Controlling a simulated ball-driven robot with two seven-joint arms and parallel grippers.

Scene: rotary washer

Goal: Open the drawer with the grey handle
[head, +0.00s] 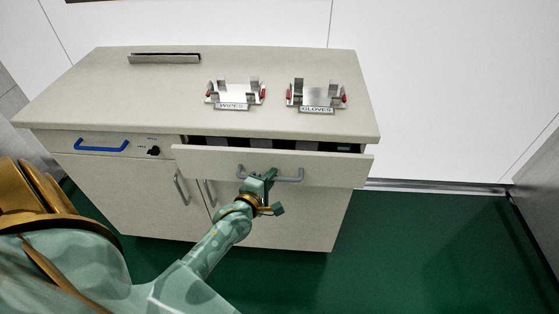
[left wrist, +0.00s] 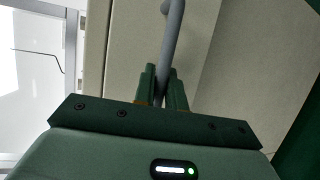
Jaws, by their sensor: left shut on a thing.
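The drawer with the grey handle (head: 330,168) is on the right of the beige cabinet, and its front stands out from the body, with a dark gap showing its inside above. The grey handle (head: 288,179) is a bar on the drawer front. In the left wrist view the grey handle (left wrist: 173,35) runs down between the two green fingers (left wrist: 162,88). The right gripper is not in view.
A drawer with a blue handle (head: 101,147) and a black key lock (head: 153,151) is shut at the left. Cupboard doors with grey handles (head: 181,190) are below. Metal holders labelled WIPES (head: 233,104) and GLOVES (head: 316,109) stand on the top. Green floor is clear at the right.

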